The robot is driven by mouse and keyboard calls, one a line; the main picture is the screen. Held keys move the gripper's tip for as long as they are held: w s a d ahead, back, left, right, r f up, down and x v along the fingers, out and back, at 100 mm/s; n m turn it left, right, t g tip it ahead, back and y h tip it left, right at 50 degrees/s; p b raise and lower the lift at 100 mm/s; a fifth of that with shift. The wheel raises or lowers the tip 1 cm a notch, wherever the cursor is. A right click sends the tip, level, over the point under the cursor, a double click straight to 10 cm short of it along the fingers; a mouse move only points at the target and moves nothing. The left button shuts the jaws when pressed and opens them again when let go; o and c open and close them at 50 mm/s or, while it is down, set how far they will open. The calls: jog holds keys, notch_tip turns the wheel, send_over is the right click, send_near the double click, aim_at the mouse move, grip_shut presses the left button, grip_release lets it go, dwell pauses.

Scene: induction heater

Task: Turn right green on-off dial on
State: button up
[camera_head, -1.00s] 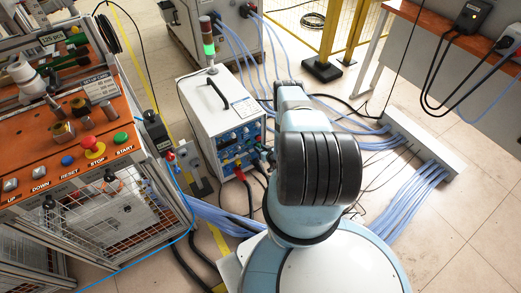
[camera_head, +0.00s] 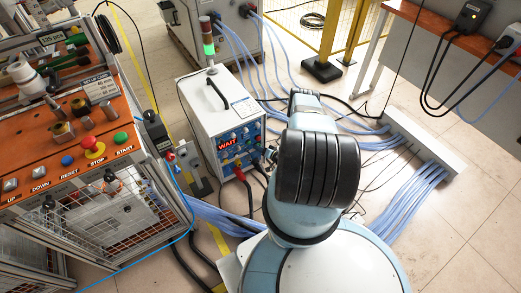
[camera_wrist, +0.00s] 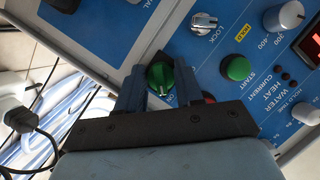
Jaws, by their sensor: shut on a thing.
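The green dial (camera_wrist: 160,72) is on the blue front panel (camera_wrist: 220,45) of the induction heater, in the middle of the wrist view. My gripper (camera_wrist: 157,86) is shut on it, one finger on each side. The dial's lower edge and its lettering are partly hidden by the gripper. In the head view the white heater box (camera_head: 222,108) stands left of my arm, and its panel shows a lit red "WAIT" display (camera_head: 229,143). My arm hides the gripper and the dial there.
Blue hoses (camera_head: 405,200) and dark cables cover the floor. An orange control bench (camera_head: 135,138) stands at the left.

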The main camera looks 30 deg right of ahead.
jog(key=shift+d, duration=0.25)
jog(key=o, duration=1)
jog(key=shift+a, duration=0.15)
jog(key=shift+s, duration=0.1)
jog(key=v, duration=1.3)
jog(key=shift+s, duration=0.3)
jog(key=shift+w, duration=0.1)
